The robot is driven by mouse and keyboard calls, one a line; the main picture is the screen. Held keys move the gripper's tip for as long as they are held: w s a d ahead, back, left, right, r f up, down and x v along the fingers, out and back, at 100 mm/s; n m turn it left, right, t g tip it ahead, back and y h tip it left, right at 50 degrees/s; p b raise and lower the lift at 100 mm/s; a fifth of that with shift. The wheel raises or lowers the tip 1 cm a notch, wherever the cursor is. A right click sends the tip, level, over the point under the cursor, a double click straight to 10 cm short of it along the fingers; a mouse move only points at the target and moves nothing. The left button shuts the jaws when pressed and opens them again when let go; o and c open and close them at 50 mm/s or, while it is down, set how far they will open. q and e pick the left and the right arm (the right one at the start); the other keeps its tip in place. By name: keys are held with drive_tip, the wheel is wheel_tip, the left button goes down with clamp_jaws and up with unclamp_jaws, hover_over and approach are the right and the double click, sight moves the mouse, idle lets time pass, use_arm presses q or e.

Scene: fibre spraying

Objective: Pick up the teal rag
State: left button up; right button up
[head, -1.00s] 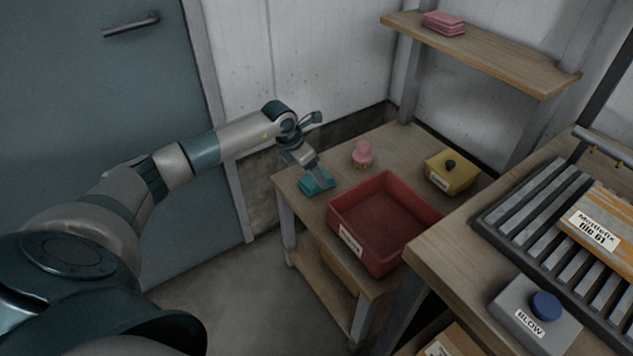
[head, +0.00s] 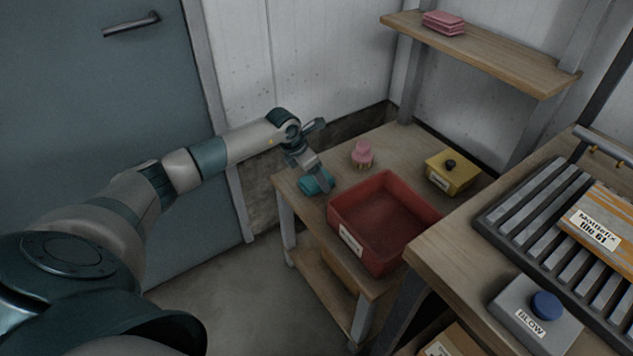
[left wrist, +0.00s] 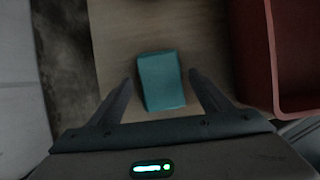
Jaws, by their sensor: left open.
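The teal rag (head: 316,183) lies folded on the left part of the wooden side table in the head view. In the left wrist view the rag (left wrist: 161,80) is a teal block, slightly tilted, just beyond and partly between the fingers. My left gripper (head: 321,186) reaches down over the rag and partly hides it. In the left wrist view the left gripper (left wrist: 159,82) is open, one finger to each side of the rag, with nothing held. Whether the fingers touch the table cannot be told. My right gripper is not in view.
A red tray (head: 343,212) stands right beside the rag, and its wall (left wrist: 262,60) shows at right in the wrist view. A pink object (head: 362,154) and a yellow box (head: 452,173) stand behind. A slatted bench with a blue-button box (head: 535,315) is at right.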

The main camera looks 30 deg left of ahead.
use_arm(q)
drive_tip(key=shift+f, duration=0.2)
drive_tip(key=shift+c, duration=0.4)
drive_tip(key=c, duration=1.1)
drive_tip(key=shift+o, duration=0.2)
drive_tip(key=shift+r, duration=0.45)
wheel_tip(320, 180, up, 4)
drive_tip(key=shift+f, duration=0.2)
drive_tip(key=d+r, duration=0.7)
drive_tip(key=d, duration=0.4)
drive_tip(key=shift+s+d, duration=0.2)
drive_tip(key=shift+d, duration=0.15)
